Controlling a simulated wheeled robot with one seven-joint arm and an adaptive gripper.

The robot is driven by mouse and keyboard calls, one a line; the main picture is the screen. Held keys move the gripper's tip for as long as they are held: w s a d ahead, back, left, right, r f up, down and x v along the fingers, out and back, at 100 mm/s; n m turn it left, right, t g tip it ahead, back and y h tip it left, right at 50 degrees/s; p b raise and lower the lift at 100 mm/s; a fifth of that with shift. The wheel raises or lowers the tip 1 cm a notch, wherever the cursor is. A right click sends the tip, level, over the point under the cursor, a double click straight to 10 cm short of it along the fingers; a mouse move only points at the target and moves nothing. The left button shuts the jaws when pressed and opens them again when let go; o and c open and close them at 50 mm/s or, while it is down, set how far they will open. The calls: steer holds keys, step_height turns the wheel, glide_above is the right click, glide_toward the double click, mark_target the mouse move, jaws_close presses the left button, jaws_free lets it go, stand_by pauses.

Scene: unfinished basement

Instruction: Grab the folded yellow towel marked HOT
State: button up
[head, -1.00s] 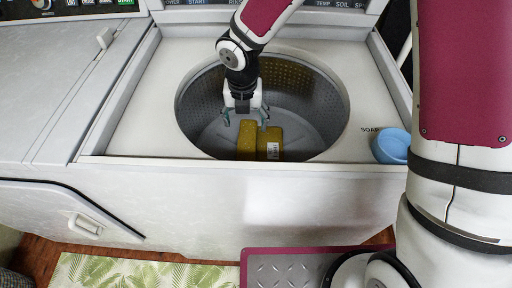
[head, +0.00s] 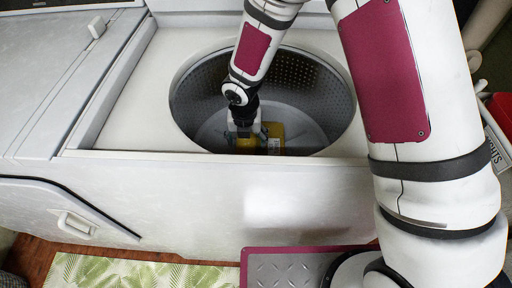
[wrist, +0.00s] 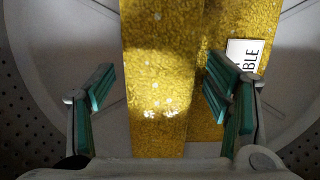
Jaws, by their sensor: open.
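Two yellow pieces of cloth lie side by side on the floor of the washer tub (head: 312,92). The left folded yellow towel (wrist: 160,110) runs between my fingers in the wrist view, with small pale specks and no readable word. The right yellow piece (wrist: 258,22) has a white label (wrist: 245,54) whose visible letters read "BLE"; no HOT marking is readable. My gripper (wrist: 160,86) is open, its green-padded fingers on either side of the left towel, the right finger overlapping the right piece in view. In the head view my gripper (head: 245,131) hides part of the towels.
The perforated tub wall and round rim surround my gripper closely. The white washer top (head: 115,125) borders the opening, with another white appliance (head: 45,80) to the left. A leaf-patterned rug (head: 140,272) and a grey plate with a maroon edge (head: 290,268) lie on the floor in front.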

steer(key=shift+f, duration=0.1)
steer(key=c, duration=1.4)
